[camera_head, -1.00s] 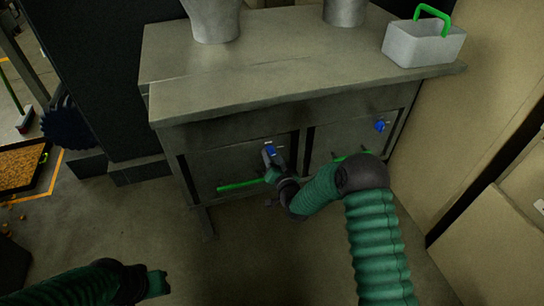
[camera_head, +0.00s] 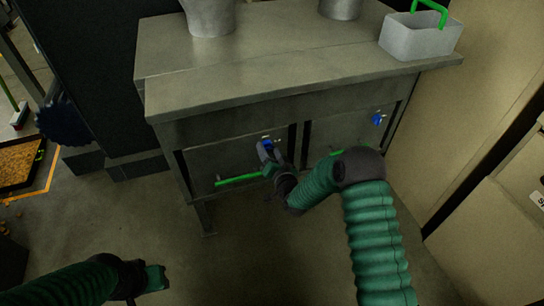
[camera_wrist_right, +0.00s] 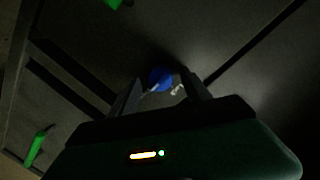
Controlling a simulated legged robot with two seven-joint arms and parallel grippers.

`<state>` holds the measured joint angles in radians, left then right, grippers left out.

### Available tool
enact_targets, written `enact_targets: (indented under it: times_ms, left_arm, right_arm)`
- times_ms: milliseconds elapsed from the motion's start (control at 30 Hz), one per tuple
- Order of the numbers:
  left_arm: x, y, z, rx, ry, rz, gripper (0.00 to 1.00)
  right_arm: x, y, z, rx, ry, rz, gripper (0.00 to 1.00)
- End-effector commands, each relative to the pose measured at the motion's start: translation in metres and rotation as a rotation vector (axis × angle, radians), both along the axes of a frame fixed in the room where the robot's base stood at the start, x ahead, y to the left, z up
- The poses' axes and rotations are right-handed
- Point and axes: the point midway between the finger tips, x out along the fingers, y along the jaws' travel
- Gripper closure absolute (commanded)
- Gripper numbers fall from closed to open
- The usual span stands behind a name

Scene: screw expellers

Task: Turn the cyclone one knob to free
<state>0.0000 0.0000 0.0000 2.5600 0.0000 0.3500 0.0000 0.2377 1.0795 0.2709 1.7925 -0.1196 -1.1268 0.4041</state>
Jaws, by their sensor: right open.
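The left blue knob (camera_head: 267,144) sits high on the left door of the metal cabinet; I take it as the cyclone one knob, though no readable label shows. My right gripper (camera_head: 264,152) is open at this knob and partly covers it. In the right wrist view the blue knob (camera_wrist_right: 160,77) lies between the two dark fingertips of the right gripper (camera_wrist_right: 160,88); I cannot tell whether they touch it. A small pale pointer or mark shows beside the knob. My left gripper (camera_head: 153,279) is low at the left, far from the cabinet, its jaws unclear.
A second blue knob (camera_head: 378,119) is on the right door. A green bar handle (camera_head: 236,180) crosses the left door below the gripper. The cabinet top (camera_head: 290,78) overhangs the doors and carries a grey bin (camera_head: 420,38) with a green handle. A beige wall stands close at right.

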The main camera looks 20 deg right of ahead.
Motion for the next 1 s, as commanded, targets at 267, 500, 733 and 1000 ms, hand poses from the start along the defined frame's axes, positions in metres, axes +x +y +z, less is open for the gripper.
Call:
enact_targets:
  times_ms: [267, 500, 733, 1000]
  left_arm:
    - [0.000, 0.000, 0.027, 0.000, 0.000, 0.000, 0.64]
    - [0.000, 0.000, 0.047, 0.000, 0.000, 0.000, 0.64]
    - [0.000, 0.000, 0.053, 0.000, 0.000, 0.000, 0.64]
    - [0.000, 0.000, 0.053, 0.000, 0.000, 0.000, 0.64]
  right_arm:
    - [-0.056, -0.003, 0.012, 0.000, 0.007, -0.001, 0.44]
    - [-0.125, -0.005, 0.018, 0.001, 0.008, -0.001, 0.44]
    - [-0.161, -0.006, 0.021, 0.001, 0.004, 0.000, 0.44]
    - [-0.165, -0.006, 0.020, 0.000, 0.002, 0.000, 0.44]
